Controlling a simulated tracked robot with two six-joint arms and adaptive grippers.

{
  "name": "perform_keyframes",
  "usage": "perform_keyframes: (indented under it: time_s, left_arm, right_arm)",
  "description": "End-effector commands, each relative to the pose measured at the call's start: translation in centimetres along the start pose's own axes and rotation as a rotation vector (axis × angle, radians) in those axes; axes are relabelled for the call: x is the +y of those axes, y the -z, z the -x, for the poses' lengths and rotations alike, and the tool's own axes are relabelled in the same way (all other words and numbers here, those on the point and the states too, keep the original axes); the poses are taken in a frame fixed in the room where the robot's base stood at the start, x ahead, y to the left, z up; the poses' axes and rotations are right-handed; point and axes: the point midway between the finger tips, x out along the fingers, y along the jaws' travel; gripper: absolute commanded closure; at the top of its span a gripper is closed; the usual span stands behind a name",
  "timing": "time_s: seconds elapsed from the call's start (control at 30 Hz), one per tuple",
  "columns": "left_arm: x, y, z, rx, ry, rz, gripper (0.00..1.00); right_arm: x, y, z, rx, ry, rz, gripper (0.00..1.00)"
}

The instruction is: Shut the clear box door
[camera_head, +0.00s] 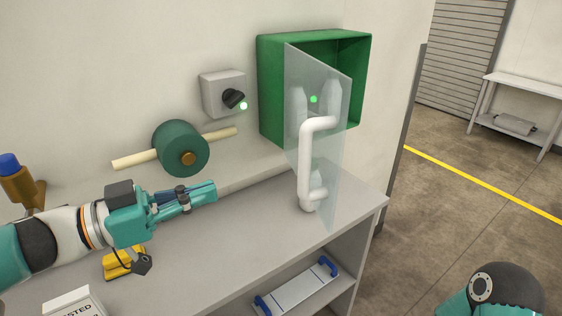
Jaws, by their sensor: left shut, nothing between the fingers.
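The clear box door (325,170) is a see-through panel with a thick white handle (305,160). It stands open, swung out from the green box (275,95) on the wall above the counter. Through the panel I see pale bottle-like shapes and a small green dot. My left gripper (214,190) is shut and empty above the counter, left of the door and apart from it, with its fingers pointing right. Part of my right arm shows at the bottom right; its gripper is out of view.
A grey box with a black knob (233,98) and a green light is on the wall. A green roll on a wooden rod (182,148) is behind my left gripper. A yellow item (120,262) lies under my left arm. A blue-handled tray (297,288) is on the lower shelf.

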Motion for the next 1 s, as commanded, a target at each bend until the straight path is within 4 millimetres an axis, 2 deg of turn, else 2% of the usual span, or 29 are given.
perform_keyframes:
  time_s: [0.1,0.23,0.7,0.9,1.0]
  left_arm:
    - [1.0,0.7,0.1,-0.015,-0.026,-0.025,1.0]
    - [1.1,0.7,-1.2,-0.018,-0.035,-0.024,1.0]
    - [1.5,0.4,-10.6,-0.02,-0.041,-0.024,1.0]
    - [1.6,0.4,-13.2,-0.018,-0.039,-0.023,1.0]
    - [1.5,0.3,-13.8,-0.018,-0.037,-0.024,1.0]
  right_arm:
    - [0.0,0.0,0.0,-0.001,0.0,0.0,0.14]
    - [-0.1,0.0,0.2,-0.001,0.0,0.0,0.14]
    - [-0.5,0.0,1.3,-0.001,0.0,0.0,0.14]
    - [-0.6,0.0,1.6,0.0,0.0,0.0,0.14]
    - [-0.6,0.0,1.6,0.0,0.0,0.0,0.14]
